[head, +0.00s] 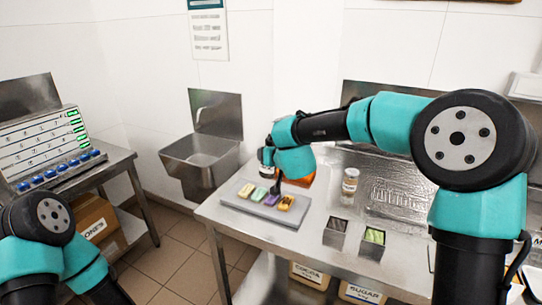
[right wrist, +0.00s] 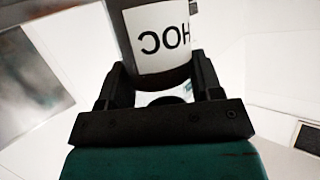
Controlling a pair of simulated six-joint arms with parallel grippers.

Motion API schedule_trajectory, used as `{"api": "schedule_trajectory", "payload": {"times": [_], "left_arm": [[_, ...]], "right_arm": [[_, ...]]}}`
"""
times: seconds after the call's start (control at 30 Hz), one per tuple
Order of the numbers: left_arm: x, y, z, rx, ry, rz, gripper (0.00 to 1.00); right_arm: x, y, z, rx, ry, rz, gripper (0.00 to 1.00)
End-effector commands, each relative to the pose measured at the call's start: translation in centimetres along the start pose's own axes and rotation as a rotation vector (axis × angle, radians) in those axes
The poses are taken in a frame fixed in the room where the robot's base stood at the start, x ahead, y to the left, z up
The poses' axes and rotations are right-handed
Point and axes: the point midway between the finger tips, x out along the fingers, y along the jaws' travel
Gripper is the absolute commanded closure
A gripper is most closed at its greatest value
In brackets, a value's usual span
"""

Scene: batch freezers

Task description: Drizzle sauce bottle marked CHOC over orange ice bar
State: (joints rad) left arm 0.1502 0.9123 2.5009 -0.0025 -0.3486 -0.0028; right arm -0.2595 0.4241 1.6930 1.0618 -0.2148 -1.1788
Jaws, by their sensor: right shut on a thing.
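A grey tray (head: 235,203) on the steel table holds a row of ice bars. The orange ice bar (head: 286,202) is at the right end, with dark patches on it. My right gripper (right wrist: 160,85) is shut on the dark sauce bottle (right wrist: 118,20); its white label shows upside-down letters ending in HOC, with the rest cut off. In the head view my right arm reaches over the tray and largely hides the gripper. A dark tip points down near the purple and orange bars; I cannot tell whether sauce flows. My left gripper is out of view.
Yellow (head: 246,190), green (head: 259,194) and purple (head: 271,199) bars sit beside the orange one. A jar (head: 349,185) and two small metal bins (head: 335,238) (head: 370,247) stand to the right. A sink (head: 200,160) is behind left. The table's front edge looks clear.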

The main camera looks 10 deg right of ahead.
Motion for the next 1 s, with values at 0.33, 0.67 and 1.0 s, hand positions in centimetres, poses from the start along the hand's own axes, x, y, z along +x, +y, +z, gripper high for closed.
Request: {"api": "schedule_trajectory", "payload": {"times": [0.33,0.67,1.0], "left_arm": [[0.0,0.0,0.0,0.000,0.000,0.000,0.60],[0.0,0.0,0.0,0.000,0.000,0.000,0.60],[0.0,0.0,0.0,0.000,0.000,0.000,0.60]], "right_arm": [[-0.2,-0.1,-0.4,-0.136,0.000,0.057,0.65],[-0.2,-0.1,-0.4,-0.142,-0.001,0.058,0.65],[-3.0,-1.2,0.9,-0.141,-0.001,0.057,0.65]]}}
